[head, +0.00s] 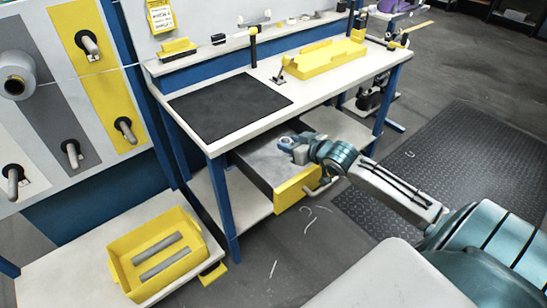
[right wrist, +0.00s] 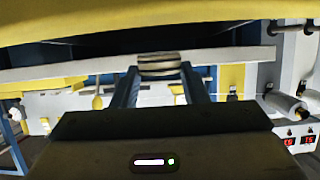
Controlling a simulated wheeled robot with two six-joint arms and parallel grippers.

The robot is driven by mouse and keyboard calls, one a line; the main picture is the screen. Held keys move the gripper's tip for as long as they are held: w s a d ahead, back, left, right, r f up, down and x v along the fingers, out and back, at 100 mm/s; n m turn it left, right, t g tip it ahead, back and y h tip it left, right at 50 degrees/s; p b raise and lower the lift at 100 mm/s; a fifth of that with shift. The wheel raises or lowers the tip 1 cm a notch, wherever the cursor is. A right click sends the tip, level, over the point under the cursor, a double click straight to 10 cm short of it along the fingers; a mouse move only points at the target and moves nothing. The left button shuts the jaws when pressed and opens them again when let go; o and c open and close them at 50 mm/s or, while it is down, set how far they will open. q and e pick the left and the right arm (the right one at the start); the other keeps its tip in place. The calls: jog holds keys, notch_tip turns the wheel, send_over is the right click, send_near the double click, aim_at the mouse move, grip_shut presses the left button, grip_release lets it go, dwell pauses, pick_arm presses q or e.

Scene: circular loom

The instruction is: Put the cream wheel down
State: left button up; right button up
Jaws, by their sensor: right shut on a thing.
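I cannot make out a cream wheel in either view. My right gripper (head: 321,186) is at the yellow front (head: 296,190) of a pulled-out grey drawer (head: 262,160) under the bench. In the right wrist view its fingertips (right wrist: 160,66) are closed together on a pale bar (right wrist: 235,56), which looks like the drawer handle. The yellow drawer front fills the top of that view. My left gripper is not in view.
The bench (head: 232,128) carries a black mat (head: 230,105) and a yellow fixture (head: 322,58). A yellow bin (head: 205,238) with two grey bars stands low at left. A peg wall (head: 45,95) holds a pale roll (head: 15,76).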

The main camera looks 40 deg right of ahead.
jog(key=a+f, duration=0.1)
jog(key=w+a+f, duration=0.1)
jog(key=a, duration=0.1)
jog(key=w+a+f+p, duration=0.1)
jog(key=a, duration=0.1)
jog(key=shift+a+f, duration=0.1)
jog(key=shift+f, duration=0.85)
jog(key=shift+s+f, duration=0.1)
jog(key=shift+f, duration=0.05)
jog(key=o, duration=1.1)
jog(key=shift+s+f, duration=0.1)
jog(key=shift+c, duration=0.2)
jog(key=shift+f, duration=0.1)
jog(key=shift+r, duration=0.4)
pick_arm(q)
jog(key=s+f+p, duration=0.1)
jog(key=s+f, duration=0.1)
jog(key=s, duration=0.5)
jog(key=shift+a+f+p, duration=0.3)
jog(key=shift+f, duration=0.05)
pick_arm(e)
jog(key=shift+r+v, duration=0.15)
jog(key=shift+v, duration=1.85)
jog(key=shift+r+v, duration=0.15)
jog(key=shift+v, duration=1.85)
jog(key=shift+r+v, duration=0.2)
jog(key=shift+v, duration=1.8)
